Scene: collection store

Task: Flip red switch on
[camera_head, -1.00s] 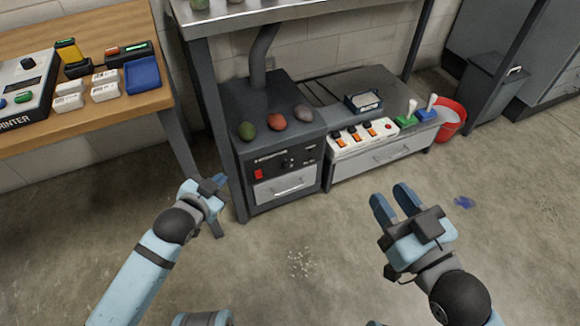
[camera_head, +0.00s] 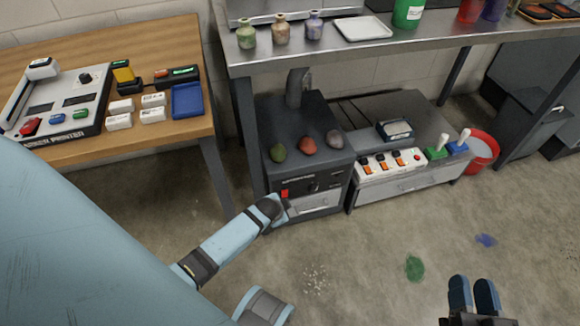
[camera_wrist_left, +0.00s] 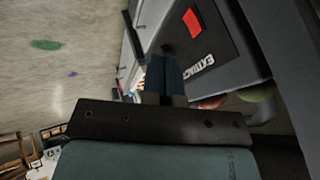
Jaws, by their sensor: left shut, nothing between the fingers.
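The red switch (camera_head: 285,193) is on the left of the front panel of a dark grey extractor box (camera_head: 322,183) under the metal bench. In the left wrist view the red switch (camera_wrist_left: 192,22) shows beside the "EXTRACT" lettering. I cannot tell its on or off position. My left gripper (camera_wrist_left: 168,58) is shut and empty, close in front of the panel, with its fingertips near the switch. I cannot tell whether they touch the panel. In the head view the left wrist mostly hides the fingers. My right gripper (camera_head: 473,292) is open and empty over the floor.
Rocks lie on the extractor box, including a red one (camera_head: 307,145). A power strip (camera_head: 391,163) with orange switches sits to its right, near a red bucket (camera_head: 482,152). A wooden table (camera_head: 110,50) stands left.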

